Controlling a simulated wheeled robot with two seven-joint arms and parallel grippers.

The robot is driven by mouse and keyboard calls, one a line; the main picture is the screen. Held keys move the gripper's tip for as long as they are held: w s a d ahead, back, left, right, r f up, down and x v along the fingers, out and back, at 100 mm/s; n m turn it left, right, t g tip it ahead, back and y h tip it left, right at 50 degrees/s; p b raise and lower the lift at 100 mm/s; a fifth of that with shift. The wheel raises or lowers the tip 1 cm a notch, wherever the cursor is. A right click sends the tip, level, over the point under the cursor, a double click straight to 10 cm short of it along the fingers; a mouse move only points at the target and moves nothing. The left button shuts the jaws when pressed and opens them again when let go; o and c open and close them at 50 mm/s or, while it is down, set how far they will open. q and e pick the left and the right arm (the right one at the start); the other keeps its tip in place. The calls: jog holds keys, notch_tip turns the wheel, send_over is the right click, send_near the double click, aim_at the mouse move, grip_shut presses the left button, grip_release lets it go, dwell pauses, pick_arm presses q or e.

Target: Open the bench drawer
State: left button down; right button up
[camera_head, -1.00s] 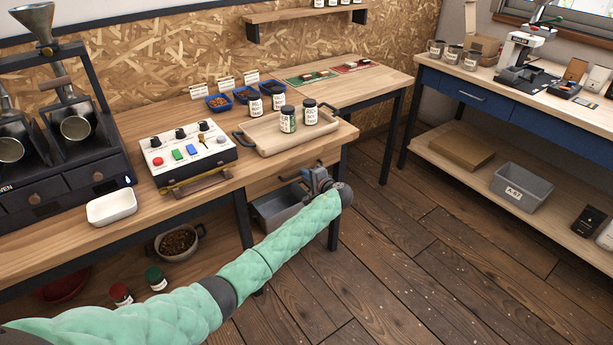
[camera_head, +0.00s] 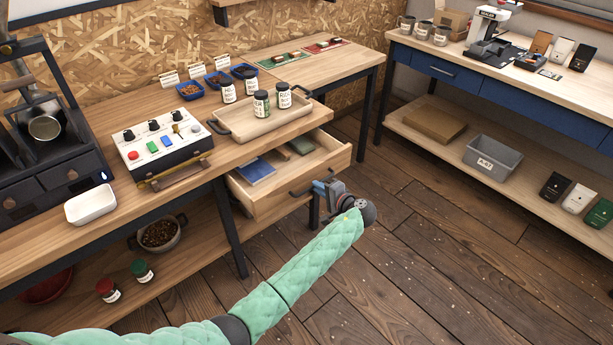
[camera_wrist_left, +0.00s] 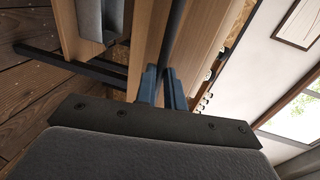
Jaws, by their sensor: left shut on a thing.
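The wooden bench drawer (camera_head: 298,199) stands pulled out below the bench top in the head view. A blue book-like item (camera_head: 256,172) and a dark green item (camera_head: 301,146) lie inside it. My left gripper (camera_head: 318,188) is at the dark handle (camera_head: 305,190) on the drawer front, shut on it. In the left wrist view the blue fingers (camera_wrist_left: 160,82) close around a dark bar against the wooden front. The exact finger contact is small in the head view. My right gripper is in neither view.
A wooden tray (camera_head: 238,129) with several jars sits on the bench above the drawer. A control box (camera_head: 160,150) stands to its left. A second bench (camera_head: 480,85) stands at the right. The floor (camera_head: 400,240) between is clear.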

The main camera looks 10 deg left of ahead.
pick_arm(q)
jog(key=shift+s+d+f, duration=0.1)
jog(key=shift+s+d, duration=0.65)
jog(key=shift+d, duration=0.2)
jog(key=shift+s+d, duration=0.75)
jog(key=shift+d, duration=0.2)
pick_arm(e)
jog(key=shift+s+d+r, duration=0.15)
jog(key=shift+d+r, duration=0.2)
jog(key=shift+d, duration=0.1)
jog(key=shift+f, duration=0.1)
pick_arm(q)
jog(key=c, duration=1.6)
grip_release()
jog(key=shift+o, duration=0.6)
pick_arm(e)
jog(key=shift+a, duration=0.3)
pick_arm(q)
jog(key=shift+d, duration=0.15)
